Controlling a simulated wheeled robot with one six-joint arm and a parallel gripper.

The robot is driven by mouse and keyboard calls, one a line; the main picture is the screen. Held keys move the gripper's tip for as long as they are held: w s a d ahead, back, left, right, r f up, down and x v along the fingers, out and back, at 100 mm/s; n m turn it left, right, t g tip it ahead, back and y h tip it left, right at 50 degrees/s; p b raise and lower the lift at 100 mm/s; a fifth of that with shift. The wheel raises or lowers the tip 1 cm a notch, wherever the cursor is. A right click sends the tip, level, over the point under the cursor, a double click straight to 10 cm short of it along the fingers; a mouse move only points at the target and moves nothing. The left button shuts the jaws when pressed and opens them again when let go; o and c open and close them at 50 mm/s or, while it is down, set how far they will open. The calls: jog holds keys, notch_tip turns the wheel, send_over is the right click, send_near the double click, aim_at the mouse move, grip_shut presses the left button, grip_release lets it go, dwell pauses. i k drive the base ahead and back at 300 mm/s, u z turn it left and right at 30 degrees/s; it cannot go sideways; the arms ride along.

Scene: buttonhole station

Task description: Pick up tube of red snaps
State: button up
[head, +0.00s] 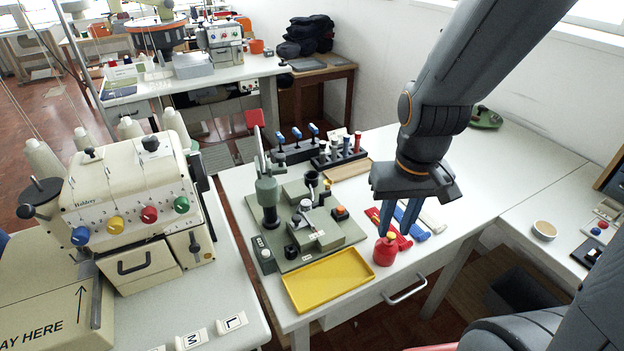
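A red tube (403,243) lies on the white table, partly hidden behind my gripper's fingers. It seems to be the tube of red snaps; its contents are too small to make out. A blue tube (421,236) and a white tube (433,222) lie to its right. My gripper (394,233) points down over the red tube, its two blue fingers apart with a gap between them. The fingers overlap the red tube in the picture; I cannot tell their exact height above it.
A yellow tray (328,281) and a green press (305,220) are to the left. A dark rack (338,155) of handled tools stands behind. The table's right part is mostly clear.

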aim_at(358, 135)
jog(key=k, duration=0.55)
jog(key=z, duration=0.95)
jog(key=i, duration=1.15)
jog(key=u, duration=0.45)
